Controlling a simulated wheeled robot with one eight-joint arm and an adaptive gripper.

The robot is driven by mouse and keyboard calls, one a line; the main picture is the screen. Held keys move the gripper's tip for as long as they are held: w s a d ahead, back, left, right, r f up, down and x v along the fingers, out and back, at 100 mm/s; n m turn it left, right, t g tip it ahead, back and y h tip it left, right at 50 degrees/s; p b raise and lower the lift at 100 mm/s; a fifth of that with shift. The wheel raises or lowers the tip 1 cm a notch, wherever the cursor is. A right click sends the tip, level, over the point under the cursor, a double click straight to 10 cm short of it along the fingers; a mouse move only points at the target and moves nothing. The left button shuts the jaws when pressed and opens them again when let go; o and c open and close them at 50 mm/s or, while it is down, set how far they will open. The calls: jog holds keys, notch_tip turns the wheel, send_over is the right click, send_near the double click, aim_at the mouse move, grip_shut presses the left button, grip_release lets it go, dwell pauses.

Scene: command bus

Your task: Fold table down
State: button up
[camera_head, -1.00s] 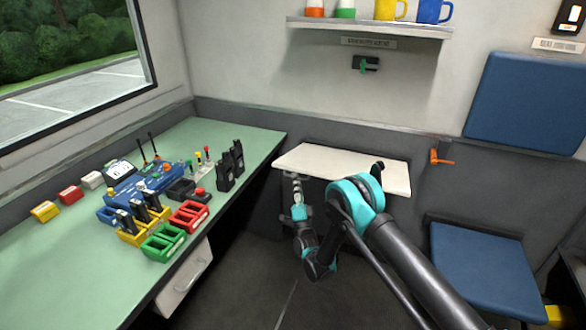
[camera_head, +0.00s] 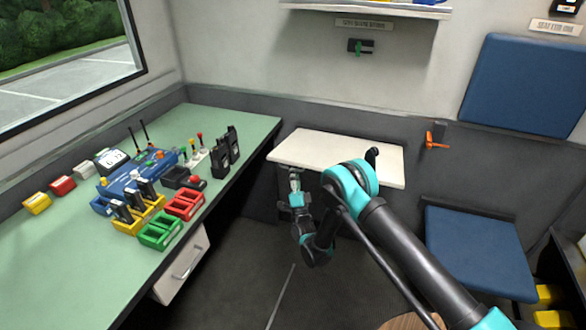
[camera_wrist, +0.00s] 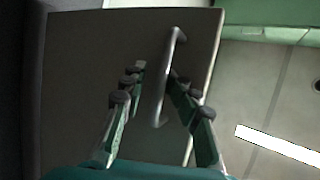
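The white fold-down table (camera_head: 335,153) is level against the back wall, right of the green counter. My gripper (camera_head: 295,176) is just below its front edge, toward the left, and points up. In the wrist view the underside of the table panel (camera_wrist: 90,60) fills the left and middle. A pale bar handle (camera_wrist: 163,90) is on it near its right edge. My gripper (camera_wrist: 155,82) is open, with the handle between its fingers; I cannot tell whether a finger touches it. The table's supports are hidden.
The green counter (camera_head: 60,260) at left holds radios, a blue case and coloured chargers, with a drawer (camera_head: 183,268) below. A blue seat (camera_head: 475,250) and an orange lever (camera_head: 434,140) are at right. The floor (camera_head: 250,280) below the table looks clear.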

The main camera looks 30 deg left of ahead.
jog(key=shift+r, duration=0.15)
notch_tip(320, 180, up, 10)
jog(key=shift+f, duration=0.1)
dwell(0.4)
jog(key=shift+o, duration=0.6)
